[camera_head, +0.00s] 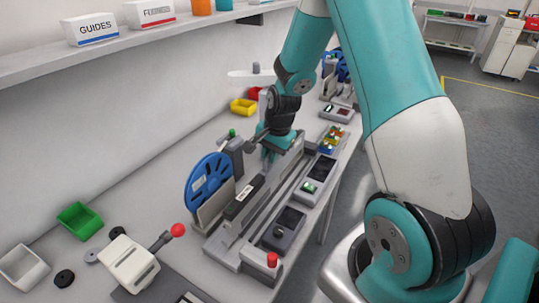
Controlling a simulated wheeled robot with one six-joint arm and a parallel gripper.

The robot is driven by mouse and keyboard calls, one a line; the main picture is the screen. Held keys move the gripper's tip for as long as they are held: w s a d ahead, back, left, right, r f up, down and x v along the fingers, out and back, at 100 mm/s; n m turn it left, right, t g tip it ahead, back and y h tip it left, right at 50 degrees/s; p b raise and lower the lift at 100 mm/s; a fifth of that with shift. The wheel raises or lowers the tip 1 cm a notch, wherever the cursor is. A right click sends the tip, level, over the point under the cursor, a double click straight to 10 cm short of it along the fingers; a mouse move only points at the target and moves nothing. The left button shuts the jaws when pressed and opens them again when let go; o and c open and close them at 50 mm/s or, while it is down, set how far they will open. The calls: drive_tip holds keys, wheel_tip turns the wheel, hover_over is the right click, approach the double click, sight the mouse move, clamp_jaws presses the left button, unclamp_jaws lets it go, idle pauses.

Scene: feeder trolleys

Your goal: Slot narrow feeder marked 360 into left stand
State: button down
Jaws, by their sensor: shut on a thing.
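My gripper (273,151) is low over the bench, at the far end of a long grey stand (226,250). It is shut on a narrow grey feeder (284,160), which lies lengthwise along the stand. My wrist partly hides the grip, and I cannot tell whether the feeder is fully seated or just above the stand. No number is readable on it. A dark-topped feeder with a small white label (243,193) sits beside it to the left, next to a blue reel (208,180).
Control boxes (284,229) line the stand's right side, near a red button (272,259). A device with a red-knobbed lever (177,230) stands at front left. A shelf (130,43) overhangs at upper left.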

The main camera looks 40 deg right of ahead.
drive_tip(key=shift+w+d, duration=0.15)
drive_tip(key=c, duration=1.1)
unclamp_jaws()
drive_tip(key=s+r, duration=0.1)
drive_tip(key=r, duration=0.4)
drive_tip(key=s+r+b, duration=0.1)
drive_tip(key=r, duration=0.5)
drive_tip(key=s+d+r+b, duration=0.1)
drive_tip(key=r, duration=0.5)
drive_tip(key=shift+s, duration=0.2)
drive_tip(key=s+a+r+n+y, duration=0.1)
drive_tip(key=s+a+n, duration=0.3)
drive_tip(key=a+n, duration=0.5)
drive_tip(key=s+a+n, duration=0.4)
drive_tip(key=s+a, duration=0.1)
drive_tip(key=s+a+n+g+y, duration=0.1)
drive_tip(key=s+a+n, duration=0.3)
drive_tip(key=s+a, duration=0.1)
drive_tip(key=s+a+n+g+y, duration=0.1)
drive_tip(key=s+a+n, duration=0.3)
drive_tip(key=s+a, duration=0.2)
drive_tip(key=shift+a, duration=0.55)
